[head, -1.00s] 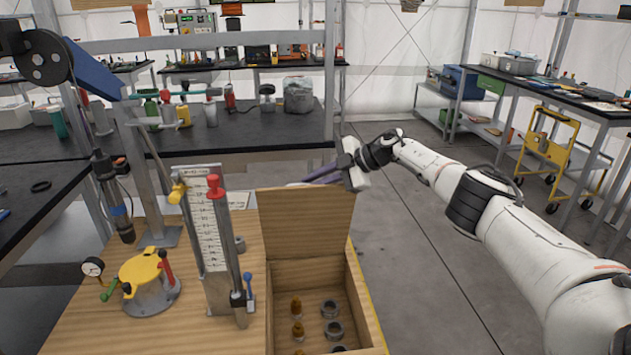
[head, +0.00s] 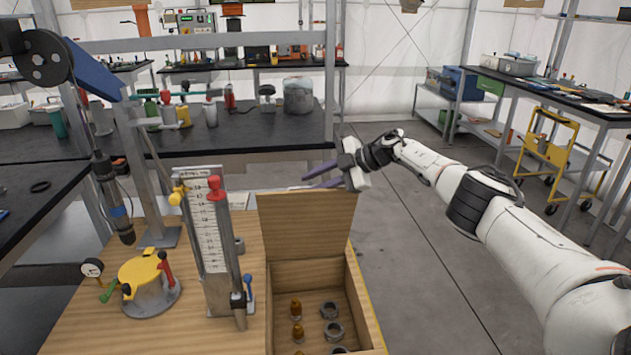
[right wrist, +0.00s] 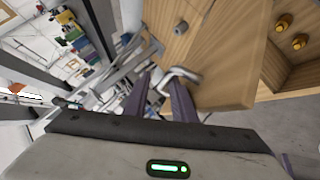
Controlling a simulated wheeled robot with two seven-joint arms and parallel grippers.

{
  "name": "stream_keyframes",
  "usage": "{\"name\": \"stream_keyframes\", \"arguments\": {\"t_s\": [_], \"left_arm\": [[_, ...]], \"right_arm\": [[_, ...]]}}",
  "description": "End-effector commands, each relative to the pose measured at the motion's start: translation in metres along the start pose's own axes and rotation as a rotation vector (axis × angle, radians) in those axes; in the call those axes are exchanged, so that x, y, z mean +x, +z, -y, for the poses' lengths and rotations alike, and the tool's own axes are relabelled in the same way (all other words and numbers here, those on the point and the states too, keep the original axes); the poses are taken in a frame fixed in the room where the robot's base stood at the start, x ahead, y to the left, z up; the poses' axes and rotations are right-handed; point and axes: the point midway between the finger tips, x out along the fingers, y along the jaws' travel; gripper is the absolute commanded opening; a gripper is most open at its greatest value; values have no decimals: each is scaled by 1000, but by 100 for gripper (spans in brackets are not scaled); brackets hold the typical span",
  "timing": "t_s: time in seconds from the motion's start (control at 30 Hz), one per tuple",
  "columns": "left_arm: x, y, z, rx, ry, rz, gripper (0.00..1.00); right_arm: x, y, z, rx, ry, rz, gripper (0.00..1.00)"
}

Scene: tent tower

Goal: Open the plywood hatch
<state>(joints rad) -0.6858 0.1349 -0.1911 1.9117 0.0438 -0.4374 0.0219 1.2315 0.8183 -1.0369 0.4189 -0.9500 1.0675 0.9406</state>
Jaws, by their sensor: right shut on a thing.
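The plywood hatch (head: 305,226) stands open and upright at the back of the box opening. In the right wrist view, the hatch (right wrist: 226,70) fills the upper middle, with a bent metal handle (right wrist: 184,76) on its face. My right gripper (head: 312,179) is behind the hatch's top edge in the head view. Its purple fingers (right wrist: 163,88) are at the handle, and it is shut on it; the exact contact is hard to see. My left gripper is not in view.
The open box (head: 362,310) holds amber fittings (head: 297,331) and metal nuts (head: 333,330). Left of it stand a white scale post (head: 207,235) and a yellow-capped flange (head: 145,272). A black-topped bench (head: 260,130) lies behind.

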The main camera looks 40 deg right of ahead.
Motion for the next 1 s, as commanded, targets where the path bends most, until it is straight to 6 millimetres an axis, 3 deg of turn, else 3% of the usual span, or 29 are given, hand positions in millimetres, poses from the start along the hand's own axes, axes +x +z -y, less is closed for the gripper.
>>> {"name": "stream_keyframes", "arguments": {"t_s": [0.03, 0.5, 1.0], "left_arm": [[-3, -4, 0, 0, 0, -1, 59], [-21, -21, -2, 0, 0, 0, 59], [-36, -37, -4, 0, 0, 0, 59]], "right_arm": [[-2, -6, -12, -20, 27, -1, 17], [-46, 5, -23, -10, 38, 16, 17], [-81, 7, -33, -6, 39, 20, 17]]}}
